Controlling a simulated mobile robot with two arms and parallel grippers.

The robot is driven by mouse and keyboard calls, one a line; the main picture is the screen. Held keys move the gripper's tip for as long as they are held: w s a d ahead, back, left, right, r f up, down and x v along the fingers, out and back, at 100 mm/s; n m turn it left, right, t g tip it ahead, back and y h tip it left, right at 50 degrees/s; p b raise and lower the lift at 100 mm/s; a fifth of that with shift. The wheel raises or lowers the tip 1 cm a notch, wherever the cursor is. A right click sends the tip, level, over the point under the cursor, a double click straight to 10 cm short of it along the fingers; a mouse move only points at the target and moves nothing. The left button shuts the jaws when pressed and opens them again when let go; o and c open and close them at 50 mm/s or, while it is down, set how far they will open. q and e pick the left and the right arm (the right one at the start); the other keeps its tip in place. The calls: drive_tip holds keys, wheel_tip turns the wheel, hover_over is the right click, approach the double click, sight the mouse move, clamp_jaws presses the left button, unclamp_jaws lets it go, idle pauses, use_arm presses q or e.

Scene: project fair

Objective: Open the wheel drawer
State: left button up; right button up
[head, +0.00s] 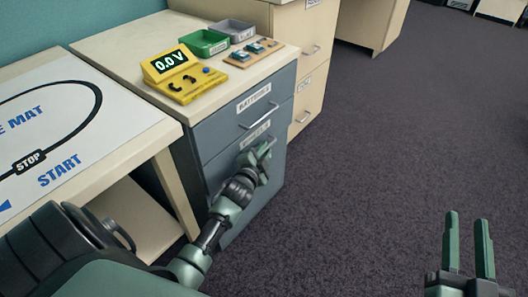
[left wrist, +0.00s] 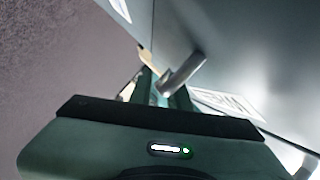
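The wheel drawer (head: 212,173) is the lower drawer of a grey-blue cabinet, below the batteries drawer. Its front looks flush, so it is shut. Its white label (head: 255,135) shows above the handle and appears upside down in the left wrist view (left wrist: 228,104). My left gripper (head: 265,152) is at this drawer's handle, which it partly hides in the head view. In the left wrist view the metal handle (left wrist: 185,72) lies at the fingertips (left wrist: 160,95). The fingers stand apart with a gap between them; firm contact cannot be seen. My right gripper (head: 468,235) is open and empty over the carpet.
The batteries drawer (head: 224,133) above is shut. On the cabinet top are a yellow meter (head: 184,77), a green bin (head: 204,43), a grey bin (head: 233,30) and a small board (head: 252,53). A table with a mat (head: 62,120) stands left. Carpet (head: 370,150) right is clear.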

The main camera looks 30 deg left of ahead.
use_arm(q)
clamp_jaws()
idle(1.4)
